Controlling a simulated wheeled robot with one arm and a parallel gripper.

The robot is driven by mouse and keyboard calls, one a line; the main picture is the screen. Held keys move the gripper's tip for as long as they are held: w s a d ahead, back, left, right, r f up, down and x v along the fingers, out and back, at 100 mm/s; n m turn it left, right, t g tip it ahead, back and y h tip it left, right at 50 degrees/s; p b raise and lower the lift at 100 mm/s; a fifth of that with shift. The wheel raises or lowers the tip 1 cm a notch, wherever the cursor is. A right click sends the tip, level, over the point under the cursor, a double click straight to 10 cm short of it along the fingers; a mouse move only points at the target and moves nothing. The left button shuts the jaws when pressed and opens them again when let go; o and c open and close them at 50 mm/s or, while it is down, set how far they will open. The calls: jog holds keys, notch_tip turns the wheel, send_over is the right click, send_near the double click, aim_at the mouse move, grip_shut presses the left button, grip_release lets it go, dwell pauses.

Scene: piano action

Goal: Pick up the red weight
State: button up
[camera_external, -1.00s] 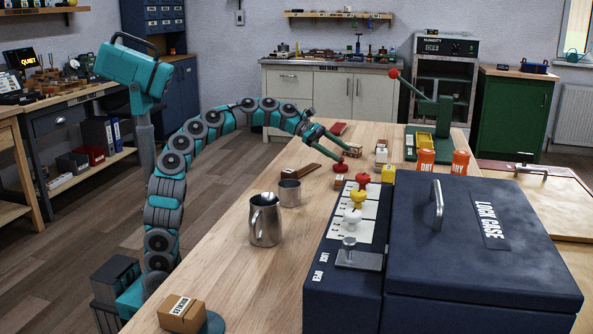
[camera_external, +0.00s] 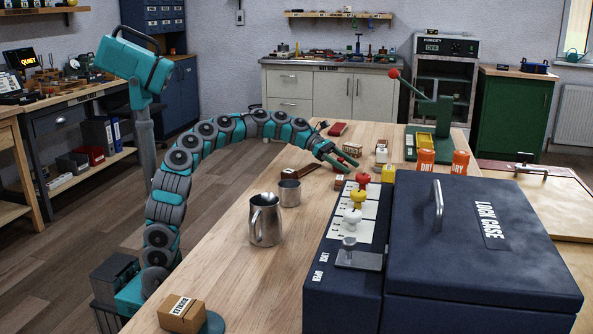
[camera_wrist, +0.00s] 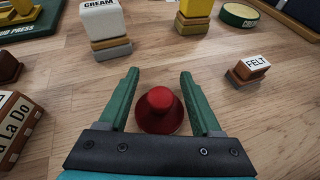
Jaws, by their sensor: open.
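The red weight (camera_wrist: 160,112) is a round dark-red piece with a wide base and a raised knob on top. It stands upright on the wooden bench in the wrist view. My gripper (camera_wrist: 160,78) is open, with one green finger to each side of the weight. The weight sits between the fingers, close to the palm, and gaps show on both sides. In the external view my gripper (camera_external: 343,161) is low over the bench, past the lock case's red knob, and largely hides the weight.
A cream-labelled block (camera_wrist: 102,24), a yellow block (camera_wrist: 196,18) and a felt-labelled block (camera_wrist: 250,68) stand beyond the fingers. A lettered block (camera_wrist: 16,128) is at left. The lock case (camera_external: 480,240) and metal pitcher (camera_external: 265,222) stand nearer the camera.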

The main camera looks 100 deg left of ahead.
grip_shut()
dwell(0.5)
dwell(0.3)
